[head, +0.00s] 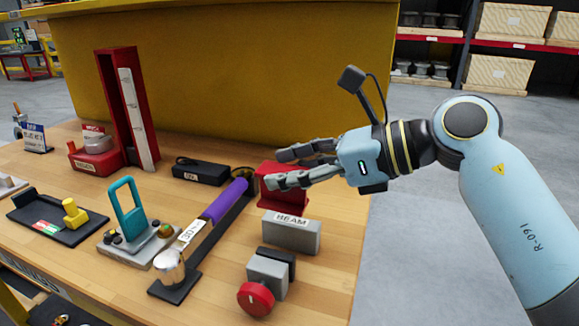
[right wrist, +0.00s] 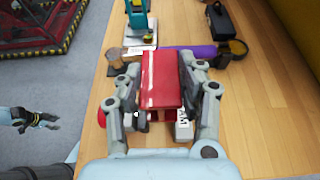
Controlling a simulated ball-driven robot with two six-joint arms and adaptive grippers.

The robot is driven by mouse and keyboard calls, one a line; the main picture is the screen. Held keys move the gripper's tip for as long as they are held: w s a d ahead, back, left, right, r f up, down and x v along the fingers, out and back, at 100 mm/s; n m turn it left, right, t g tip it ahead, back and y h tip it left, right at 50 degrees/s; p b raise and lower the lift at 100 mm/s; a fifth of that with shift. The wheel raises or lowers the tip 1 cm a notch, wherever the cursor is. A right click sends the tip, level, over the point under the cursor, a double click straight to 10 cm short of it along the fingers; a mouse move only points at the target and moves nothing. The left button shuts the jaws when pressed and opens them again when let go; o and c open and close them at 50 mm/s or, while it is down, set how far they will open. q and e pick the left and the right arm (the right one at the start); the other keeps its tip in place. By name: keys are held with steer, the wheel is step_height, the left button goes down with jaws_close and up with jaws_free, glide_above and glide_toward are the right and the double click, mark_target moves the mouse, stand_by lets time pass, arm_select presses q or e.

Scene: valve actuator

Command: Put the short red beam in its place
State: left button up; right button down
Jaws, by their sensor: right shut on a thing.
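The short red beam (head: 283,192) is an upright red block at the table's right side, behind the grey block labelled BEAM (head: 291,232). My right gripper (head: 277,168) has its fingers at the red beam's upper part. In the right wrist view the red beam (right wrist: 161,80) sits between the two fingers, and the right gripper (right wrist: 160,90) is shut on it. The grey block shows partly below it there, its label part hidden. Whether the red beam touches the table or the block is unclear. My left gripper (right wrist: 22,122) shows small at the lower left of the right wrist view.
A purple cylinder (head: 229,201) lies on a dark stand left of the red beam. A grey block with a red knob (head: 256,298) stands in front. A teal handle (head: 128,209), a black case (head: 201,171) and a tall red frame (head: 107,105) stand further left.

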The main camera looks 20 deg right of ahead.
mark_target(290, 202)
steer(key=shift+f+b, duration=1.4)
steer(key=shift+f, duration=0.6)
steer(key=shift+f+b, duration=1.9)
steer(key=shift+f, duration=0.6)
steer(key=c, duration=0.7)
jaws_free()
steer(key=shift+v, duration=6)
steer(key=shift+r, duration=0.1)
